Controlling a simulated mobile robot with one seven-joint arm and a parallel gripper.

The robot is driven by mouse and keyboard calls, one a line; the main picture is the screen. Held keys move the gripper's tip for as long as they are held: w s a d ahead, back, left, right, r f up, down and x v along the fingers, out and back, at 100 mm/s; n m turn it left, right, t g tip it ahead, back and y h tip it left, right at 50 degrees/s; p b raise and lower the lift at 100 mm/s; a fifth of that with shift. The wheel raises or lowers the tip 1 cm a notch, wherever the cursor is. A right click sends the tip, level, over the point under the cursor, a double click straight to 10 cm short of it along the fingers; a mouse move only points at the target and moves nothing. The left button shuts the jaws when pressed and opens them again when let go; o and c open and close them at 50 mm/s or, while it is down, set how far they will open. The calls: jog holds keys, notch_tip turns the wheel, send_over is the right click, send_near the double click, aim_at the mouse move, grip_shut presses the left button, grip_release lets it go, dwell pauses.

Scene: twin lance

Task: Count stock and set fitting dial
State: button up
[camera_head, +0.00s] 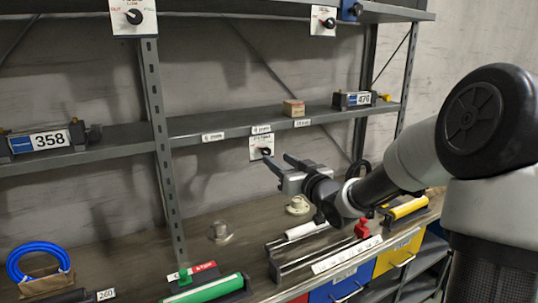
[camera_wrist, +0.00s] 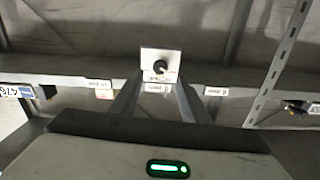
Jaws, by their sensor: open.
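A white dial plate with a black knob (camera_head: 266,152) hangs below the middle shelf's front edge; it also shows in the wrist view (camera_wrist: 160,66). My gripper (camera_head: 277,159) is open and empty, its two fingers pointing at this plate. In the wrist view the fingertips (camera_wrist: 158,80) lie either side of the knob's line; I cannot tell whether they touch it. Two more dials sit higher, at upper left (camera_head: 133,16) and upper right (camera_head: 328,22). A small tan block (camera_head: 293,107) stands on the middle shelf above shelf labels (camera_head: 262,129).
Devices labelled 358 (camera_head: 45,141) and 476 (camera_head: 356,99) stand on the middle shelf. The bench holds a blue coil (camera_head: 38,262), a green roller (camera_head: 203,290), pale round fittings (camera_head: 298,205) and a yellow roller (camera_head: 408,208). A metal upright (camera_head: 160,150) stands left of my gripper.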

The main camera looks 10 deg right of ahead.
aim_at(267, 152)
jog(key=x, duration=0.7)
jog(key=shift+f, duration=0.1)
jog(key=shift+s, duration=0.1)
grip_shut()
